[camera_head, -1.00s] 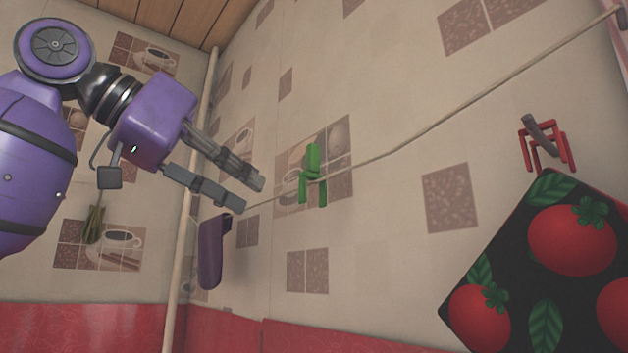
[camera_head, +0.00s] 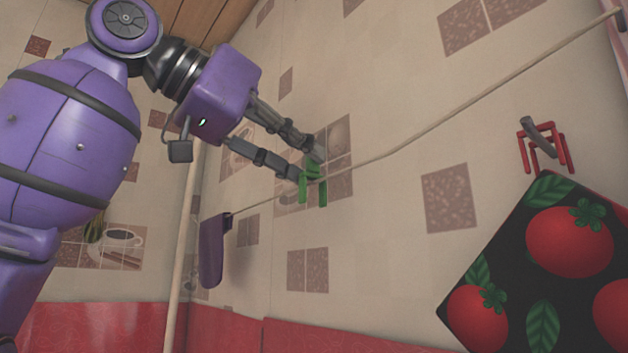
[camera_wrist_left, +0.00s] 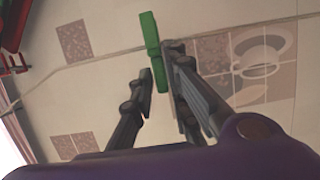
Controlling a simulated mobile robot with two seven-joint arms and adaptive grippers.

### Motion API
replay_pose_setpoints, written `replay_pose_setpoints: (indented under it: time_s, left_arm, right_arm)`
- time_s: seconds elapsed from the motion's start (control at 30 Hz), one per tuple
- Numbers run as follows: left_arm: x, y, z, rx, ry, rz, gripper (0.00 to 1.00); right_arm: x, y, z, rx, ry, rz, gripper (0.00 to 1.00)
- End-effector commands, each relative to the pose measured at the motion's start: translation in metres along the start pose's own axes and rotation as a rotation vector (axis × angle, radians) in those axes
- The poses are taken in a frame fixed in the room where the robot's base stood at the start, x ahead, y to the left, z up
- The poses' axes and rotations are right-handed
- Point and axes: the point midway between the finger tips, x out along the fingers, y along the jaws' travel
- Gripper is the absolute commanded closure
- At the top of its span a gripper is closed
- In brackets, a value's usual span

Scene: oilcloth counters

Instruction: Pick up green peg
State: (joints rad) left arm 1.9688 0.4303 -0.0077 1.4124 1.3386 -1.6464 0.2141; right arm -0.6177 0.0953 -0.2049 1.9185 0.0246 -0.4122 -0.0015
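The green peg (camera_head: 306,190) sits on the pale line strung in front of the tiled wall. My left gripper (camera_head: 312,165) is at the peg, with its fingertips at the peg's upper part and hiding some of it. In the left wrist view the green peg (camera_wrist_left: 153,45) stands between the tips of my left gripper (camera_wrist_left: 158,72). The fingers are apart there, with a gap between one finger and the peg; the other finger is close to it, and I cannot tell if it touches. My right gripper is not in view.
The line (camera_head: 420,138) runs from the purple hanging object (camera_head: 211,255) up to the top right. A red frame-like piece with a grey bar (camera_head: 543,140) is above a tomato-patterned cloth (camera_head: 570,240) at the right. A pale vertical pole (camera_head: 182,240) stands left.

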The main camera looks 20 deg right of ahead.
Motion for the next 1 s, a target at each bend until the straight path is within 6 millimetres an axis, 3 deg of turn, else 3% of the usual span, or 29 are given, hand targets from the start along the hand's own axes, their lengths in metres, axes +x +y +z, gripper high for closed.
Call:
replay_pose_setpoints:
  time_s: [0.1,0.23,0.67,0.9,1.0]
  left_arm:
    - [0.001,0.0,0.0,-0.001,0.0,0.0,0.84]
    - [0.0,-0.001,0.0,-0.001,0.0,0.0,1.0]
    - [-0.001,0.0,-0.004,-0.001,0.0,-0.001,1.0]
    - [-0.01,0.001,-0.032,-0.001,0.001,-0.002,1.0]
    - [-0.031,0.007,-0.045,0.001,0.003,-0.002,1.0]
  right_arm:
    - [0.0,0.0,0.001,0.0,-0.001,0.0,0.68]
    - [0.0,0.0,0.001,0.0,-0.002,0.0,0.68]
    - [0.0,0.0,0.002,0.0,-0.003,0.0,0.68]
    - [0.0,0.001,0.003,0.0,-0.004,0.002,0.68]
    - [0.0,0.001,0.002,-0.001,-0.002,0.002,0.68]
